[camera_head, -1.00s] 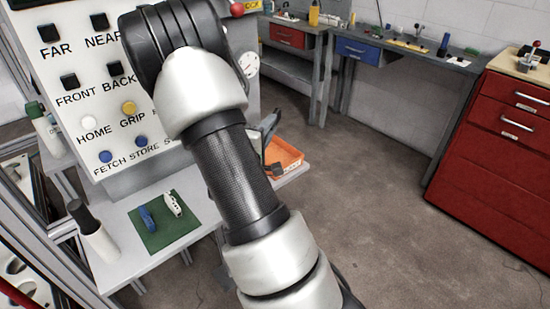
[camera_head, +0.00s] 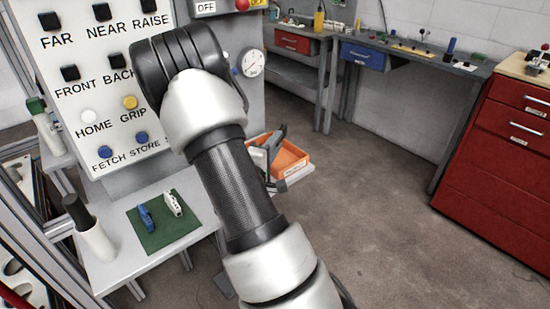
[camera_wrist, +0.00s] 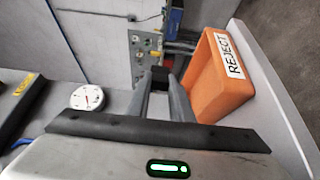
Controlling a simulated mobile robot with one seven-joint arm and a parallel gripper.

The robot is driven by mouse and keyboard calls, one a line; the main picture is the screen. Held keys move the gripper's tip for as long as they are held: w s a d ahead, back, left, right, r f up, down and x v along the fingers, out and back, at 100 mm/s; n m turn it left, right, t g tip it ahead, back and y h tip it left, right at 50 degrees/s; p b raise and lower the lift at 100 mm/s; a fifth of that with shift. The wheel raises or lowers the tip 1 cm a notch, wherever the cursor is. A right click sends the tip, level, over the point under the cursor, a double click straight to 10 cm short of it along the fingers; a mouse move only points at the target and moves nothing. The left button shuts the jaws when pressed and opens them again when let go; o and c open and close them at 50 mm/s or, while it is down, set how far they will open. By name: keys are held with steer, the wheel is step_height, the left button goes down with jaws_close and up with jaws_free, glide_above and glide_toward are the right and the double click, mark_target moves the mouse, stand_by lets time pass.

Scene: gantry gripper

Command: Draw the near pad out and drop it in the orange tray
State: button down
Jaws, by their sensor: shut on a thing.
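My gripper (camera_wrist: 160,82) shows in the wrist view with its two grey fingers closed on a small dark block, the pad (camera_wrist: 160,73). The orange tray (camera_wrist: 222,92), labelled REJECT, lies just right of the fingers in that view. In the head view the orange tray (camera_head: 295,166) stands on the bench end behind my arm. My gripper (camera_head: 277,138) appears there at the tray's left and back side, partly hidden by my forearm. The pad cannot be made out in the head view.
A button panel (camera_head: 100,90) with a round gauge (camera_head: 251,64) stands behind my arm. A green mat (camera_head: 165,236) holds a blue piece (camera_head: 146,218) and a white piece (camera_head: 173,204). A white bottle (camera_head: 98,242) stands left of it. A red drawer cabinet (camera_head: 490,165) is far right.

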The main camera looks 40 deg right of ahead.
steer(key=c, duration=1.5)
jaws_free()
steer(key=v, duration=1.7)
steer(key=shift+s+a+p, duration=0.1)
steer(key=shift+a+p, duration=0.1)
steer(key=shift+p, duration=0.2)
